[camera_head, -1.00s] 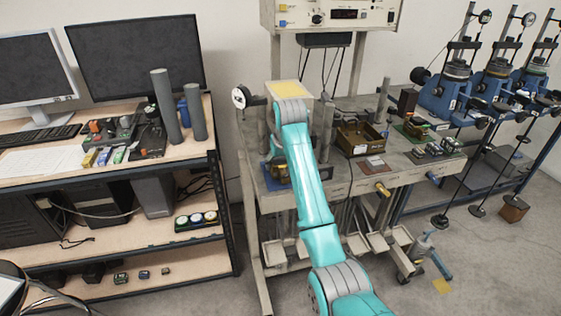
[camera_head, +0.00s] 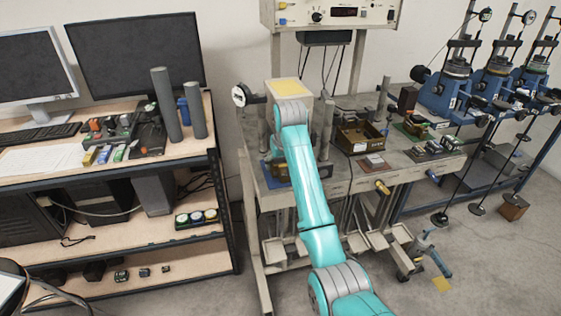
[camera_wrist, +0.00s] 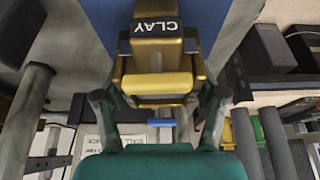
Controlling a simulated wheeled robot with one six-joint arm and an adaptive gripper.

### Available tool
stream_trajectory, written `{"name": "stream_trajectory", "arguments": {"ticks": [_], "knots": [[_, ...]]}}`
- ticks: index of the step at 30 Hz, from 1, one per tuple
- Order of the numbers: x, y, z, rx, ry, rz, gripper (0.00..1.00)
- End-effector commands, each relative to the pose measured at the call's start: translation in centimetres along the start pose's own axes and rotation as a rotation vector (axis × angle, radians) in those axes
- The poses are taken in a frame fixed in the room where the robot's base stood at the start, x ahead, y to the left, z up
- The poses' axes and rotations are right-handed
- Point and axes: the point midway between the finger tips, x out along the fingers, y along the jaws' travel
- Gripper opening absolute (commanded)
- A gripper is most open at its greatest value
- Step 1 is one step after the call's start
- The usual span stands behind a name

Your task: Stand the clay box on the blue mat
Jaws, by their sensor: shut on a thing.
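The clay box (camera_wrist: 158,82) is gold with a dark label reading CLAY. In the wrist view it sits between the two fingers of my gripper (camera_wrist: 157,62), which is shut on it. The blue mat (camera_wrist: 198,12) shows just beyond the box there. In the head view the box (camera_head: 281,171) is partly hidden by my teal arm, low over the blue mat (camera_head: 268,184) at the bench's front left. I cannot tell whether the box's base touches the mat. My gripper is mostly hidden behind the arm in the head view.
A post (camera_head: 326,130) stands close right of my arm, and a dial gauge (camera_head: 240,96) is at the left. A brown tray (camera_head: 351,139) and a small red-brown mat (camera_head: 375,165) lie farther right. A wooden shelf unit (camera_head: 190,148) stands left across a gap.

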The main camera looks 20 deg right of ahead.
Motion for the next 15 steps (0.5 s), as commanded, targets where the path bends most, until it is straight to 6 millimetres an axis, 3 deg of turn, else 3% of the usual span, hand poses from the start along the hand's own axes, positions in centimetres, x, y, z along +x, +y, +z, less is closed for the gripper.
{"name": "stream_trajectory", "arguments": {"ticks": [5,6,9,15], "knots": [[0.75,0.0,0.69,0.0,-0.02,0.0,0.01],[0.75,0.0,0.69,0.0,-0.021,0.0,0.73],[0.7,0.0,0.64,0.0,-0.019,0.0,0.98],[0.47,0.0,0.45,0.0,-0.013,0.0,1.0]]}}
